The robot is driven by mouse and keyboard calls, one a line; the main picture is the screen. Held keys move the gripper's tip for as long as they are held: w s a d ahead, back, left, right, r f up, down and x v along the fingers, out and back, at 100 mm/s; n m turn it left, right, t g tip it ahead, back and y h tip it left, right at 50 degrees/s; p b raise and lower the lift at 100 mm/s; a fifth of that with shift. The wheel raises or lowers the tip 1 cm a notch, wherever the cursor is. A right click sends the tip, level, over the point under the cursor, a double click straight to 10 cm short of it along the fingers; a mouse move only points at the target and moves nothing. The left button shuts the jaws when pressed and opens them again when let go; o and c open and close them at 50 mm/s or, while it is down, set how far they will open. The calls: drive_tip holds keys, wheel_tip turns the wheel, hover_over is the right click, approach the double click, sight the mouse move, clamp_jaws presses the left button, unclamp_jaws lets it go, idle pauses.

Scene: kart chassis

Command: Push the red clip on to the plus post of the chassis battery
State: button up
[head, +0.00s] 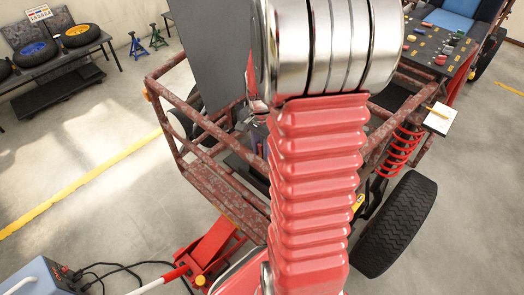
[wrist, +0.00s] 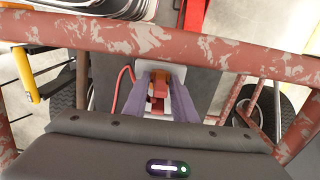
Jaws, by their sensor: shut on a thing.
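In the wrist view, my gripper (wrist: 161,99) reaches down inside the chassis frame, with its two purple-grey fingers on either side of the red clip (wrist: 158,89). It is shut on the clip. A red cable (wrist: 121,84) loops at the left of the fingers. A pale block (wrist: 177,72), perhaps the battery, shows behind the clip. I cannot make out the plus post or whether the clip touches it. In the head view, my own arm covers the gripper, clip and battery. The rusty red chassis (head: 215,190) shows around the arm.
A rusty frame tube (wrist: 180,42) crosses the wrist view beyond the gripper, with more tubes at both sides. In the head view, a red jack (head: 210,245) and a blue-grey charger box (head: 38,278) stand at lower left. A tyre (head: 397,225) is at right.

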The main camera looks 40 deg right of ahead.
drive_tip(key=shift+f, duration=0.25)
drive_tip(key=o, duration=1.1)
wheel_tip(320, 180, up, 14)
drive_tip(key=shift+w+f, duration=0.15)
drive_tip(key=shift+n, duration=0.3)
idle(0.7)
